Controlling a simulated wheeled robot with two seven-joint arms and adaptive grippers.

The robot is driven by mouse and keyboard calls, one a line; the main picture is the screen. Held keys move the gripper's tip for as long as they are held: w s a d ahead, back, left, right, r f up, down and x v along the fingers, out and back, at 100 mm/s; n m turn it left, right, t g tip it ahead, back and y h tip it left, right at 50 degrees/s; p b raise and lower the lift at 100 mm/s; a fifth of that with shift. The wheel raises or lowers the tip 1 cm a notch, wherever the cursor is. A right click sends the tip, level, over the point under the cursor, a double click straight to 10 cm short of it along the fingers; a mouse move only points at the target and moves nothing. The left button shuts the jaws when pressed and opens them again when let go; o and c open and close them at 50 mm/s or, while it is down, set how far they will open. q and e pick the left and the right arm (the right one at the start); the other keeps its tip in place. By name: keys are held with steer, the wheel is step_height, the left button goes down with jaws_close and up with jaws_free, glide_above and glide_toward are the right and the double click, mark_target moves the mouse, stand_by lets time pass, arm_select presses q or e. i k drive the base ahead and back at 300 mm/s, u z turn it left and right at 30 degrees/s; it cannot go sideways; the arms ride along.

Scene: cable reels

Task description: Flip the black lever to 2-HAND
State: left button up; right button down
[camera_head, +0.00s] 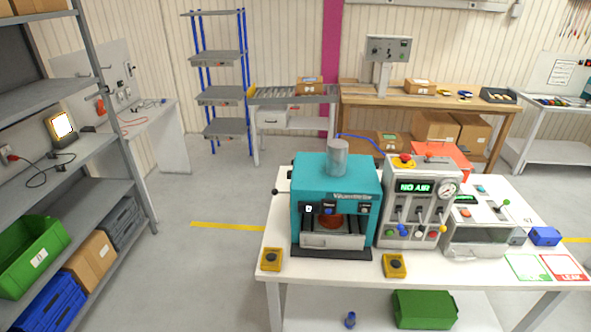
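A teal press machine (312,180) with a grey cylinder (338,157) on top stands on the white table (275,220). A black-tipped lever (275,192) sticks out at its left side. Small dark controls (329,210) line its front panel, too small to read, so I cannot tell which black lever bears a 2-HAND marking. Beside it, a grey control box (400,211) shows "NO AIR" and carries several levers with coloured knobs, a gauge and a red button on yellow. Neither of my grippers is in view.
Two yellow boxes with black buttons, one at the left (271,260) and one at the right (394,266), sit at the table's front. A grey tester (475,237) and blue box (544,236) stand right. Shelving (125,195) is at far left; floor between is clear.

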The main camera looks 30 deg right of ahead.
mark_target(421, 228)
steer(key=z, duration=2.75)
steer(key=i, duration=0.8)
steer(key=z, duration=0.15)
